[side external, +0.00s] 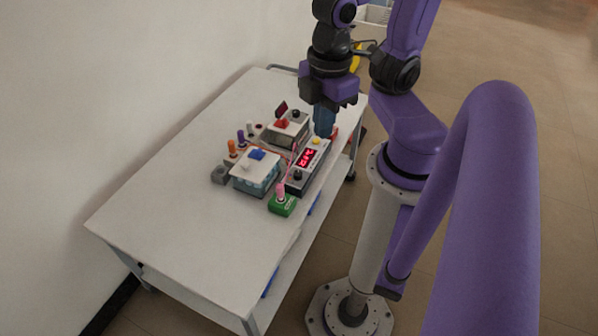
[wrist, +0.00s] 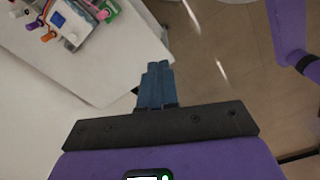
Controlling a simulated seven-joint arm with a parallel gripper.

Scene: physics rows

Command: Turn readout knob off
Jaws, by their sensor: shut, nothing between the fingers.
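The readout (side external: 307,158) is a dark box with glowing red digits, near the right edge of the white cart top in the side view. A black knob (side external: 297,175) sits on its near end and a yellow button (side external: 317,140) on its far end. My gripper (side external: 324,132) points down with its blue fingers shut and empty, beside or above the readout's far end. I cannot tell whether it touches anything. In the wrist view its fingers (wrist: 158,68) are together over the cart's edge and the floor. The knob's setting is too small to read.
The cart's near surface (side external: 190,225) is clear.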

